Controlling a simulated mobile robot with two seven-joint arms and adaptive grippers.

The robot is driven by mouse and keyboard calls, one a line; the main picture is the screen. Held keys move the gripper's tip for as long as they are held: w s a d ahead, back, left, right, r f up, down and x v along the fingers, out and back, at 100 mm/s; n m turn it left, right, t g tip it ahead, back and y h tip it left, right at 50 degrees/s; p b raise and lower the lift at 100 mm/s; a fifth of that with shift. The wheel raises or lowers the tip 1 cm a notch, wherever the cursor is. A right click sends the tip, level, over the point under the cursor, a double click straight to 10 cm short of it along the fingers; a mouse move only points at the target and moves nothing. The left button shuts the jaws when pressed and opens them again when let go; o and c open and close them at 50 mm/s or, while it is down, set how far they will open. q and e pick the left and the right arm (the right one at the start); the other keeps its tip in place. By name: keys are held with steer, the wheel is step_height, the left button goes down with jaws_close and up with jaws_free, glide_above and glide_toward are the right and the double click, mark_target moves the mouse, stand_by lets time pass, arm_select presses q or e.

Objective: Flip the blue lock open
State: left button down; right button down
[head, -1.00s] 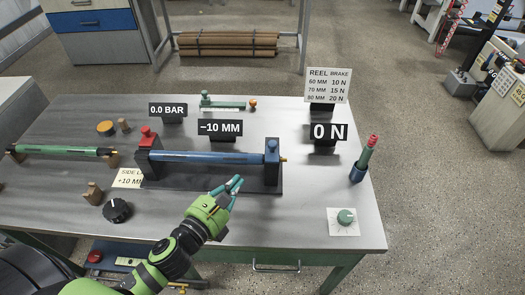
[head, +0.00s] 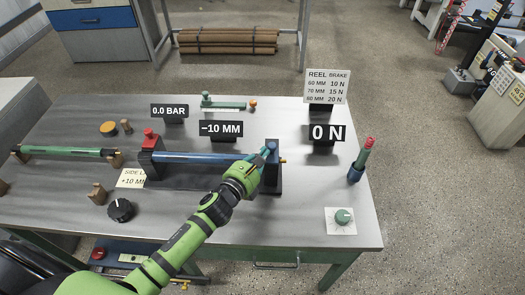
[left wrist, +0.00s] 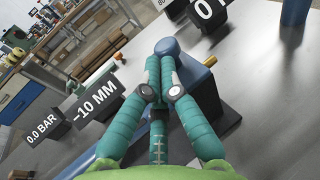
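The blue lock (head: 271,146) is the small blue cap on top of the dark bracket at the right end of the blue roller (head: 205,158). In the left wrist view the lock (left wrist: 167,46) shows just beyond my fingertips. My left gripper (head: 265,153) reaches to the left side of the lock. Its teal fingers (left wrist: 162,64) come together at the tips, with nothing seen between them. The tips are very close to the lock; I cannot tell whether they touch it. My right gripper is in neither view.
A red lock (head: 149,136) stands at the roller's left end. Signs reading -10 MM (head: 220,128) and 0 N (head: 325,133) stand behind. A red-and-green handle (head: 363,155) in a blue holder and a green knob (head: 343,216) are to the right.

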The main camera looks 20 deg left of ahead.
arm_select(q)
steer(key=shift+w, duration=0.3)
steer(key=w, duration=0.2)
steer(key=w+a+b, duration=0.1)
steer(key=w, duration=0.1)
steer(key=shift+w+a, duration=0.2)
steer(key=shift+w, duration=0.15)
steer(key=shift+a, duration=0.1)
